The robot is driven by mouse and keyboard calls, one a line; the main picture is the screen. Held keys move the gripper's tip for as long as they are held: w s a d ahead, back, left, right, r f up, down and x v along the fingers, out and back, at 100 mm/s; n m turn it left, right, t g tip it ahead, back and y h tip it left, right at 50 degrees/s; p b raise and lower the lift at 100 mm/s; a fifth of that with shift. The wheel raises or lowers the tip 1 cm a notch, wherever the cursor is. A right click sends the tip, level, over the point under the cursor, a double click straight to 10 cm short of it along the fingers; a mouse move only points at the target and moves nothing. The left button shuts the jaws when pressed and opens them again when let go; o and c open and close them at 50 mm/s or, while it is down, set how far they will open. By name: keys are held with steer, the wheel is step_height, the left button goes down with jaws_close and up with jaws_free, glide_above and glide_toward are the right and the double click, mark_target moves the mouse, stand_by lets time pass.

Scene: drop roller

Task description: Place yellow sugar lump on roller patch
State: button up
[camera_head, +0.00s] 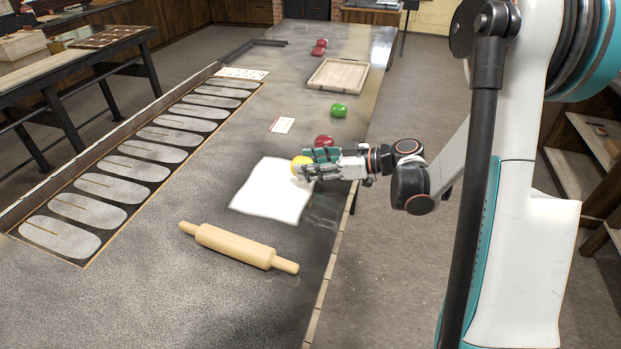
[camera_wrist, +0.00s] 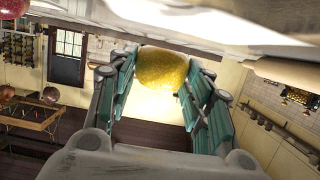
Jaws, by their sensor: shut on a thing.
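The yellow sugar lump (camera_head: 300,161) is round and held between the fingers of my gripper (camera_head: 312,164), over the right part of the table. In the wrist view the lump (camera_wrist: 163,70) sits between the teal finger pads of my gripper (camera_wrist: 160,82), its grainy surface clear. A white square patch (camera_head: 265,196) lies flat on the table, and the lump shows at its far right edge. I cannot tell the exact height of the lump above the table. A pale wooden roller (camera_head: 236,244) lies on the table in front of the white patch.
A shallow wooden tray (camera_head: 338,76) and small card (camera_head: 282,125) are also there. Grey oval plates (camera_head: 145,168) line the left side.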

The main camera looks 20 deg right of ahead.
steer(key=shift+f+b, duration=0.6)
steer(key=shift+f, duration=1.3)
steer(key=shift+f, duration=0.2)
steer(key=o, duration=1.1)
steer(key=shift+r, duration=0.15)
steer(key=shift+s+d+r, duration=0.1)
steer(key=shift+d+r, duration=0.05)
steer(key=shift+r, duration=0.05)
steer(key=p+v, duration=0.2)
steer(key=v, duration=0.9)
steer(key=shift+s+d+p, duration=0.2)
steer(key=shift+p, duration=0.2)
